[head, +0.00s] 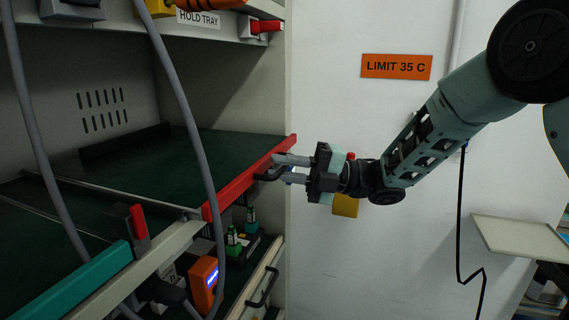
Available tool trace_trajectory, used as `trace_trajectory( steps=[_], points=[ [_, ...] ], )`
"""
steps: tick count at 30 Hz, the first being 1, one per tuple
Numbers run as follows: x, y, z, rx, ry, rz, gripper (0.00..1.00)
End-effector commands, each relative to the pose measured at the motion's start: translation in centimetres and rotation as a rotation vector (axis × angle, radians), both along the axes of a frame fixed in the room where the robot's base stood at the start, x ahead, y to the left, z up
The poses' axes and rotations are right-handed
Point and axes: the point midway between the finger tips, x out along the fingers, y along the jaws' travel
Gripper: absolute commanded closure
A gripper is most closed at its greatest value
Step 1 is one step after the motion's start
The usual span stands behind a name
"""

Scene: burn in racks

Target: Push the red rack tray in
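The red rack tray has a red front edge (250,178) and a dark green surface (225,146). It sits in the right bay of the rack in the head view, and the right end of its front reaches past the rack's side panel. A black handle (265,177) is on its front. My gripper (281,168) is at this handle, coming from the right, with its two grey fingers apart, one above the other. The handle appears to lie at or between the fingertips; contact is unclear.
A teal-fronted tray (80,287) is at lower left, beside a red-tipped lever (139,222). Grey cables (185,105) hang before the rack. A lower tray (256,285) holds green-topped items. An orange device (203,284) hangs below. A pale wall stands behind my arm.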

Motion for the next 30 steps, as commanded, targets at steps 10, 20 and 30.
trace_trajectory(
  steps=[10,20,30],
  points=[
    [0.0,0.0,0.0,0.0,0.0,0.0,1.0],
    [0.9,2.6,-0.6,-0.001,-0.003,0.001,1.0],
    [1.6,4.2,0.0,-0.001,0.001,-0.003,1.0]
  ],
)
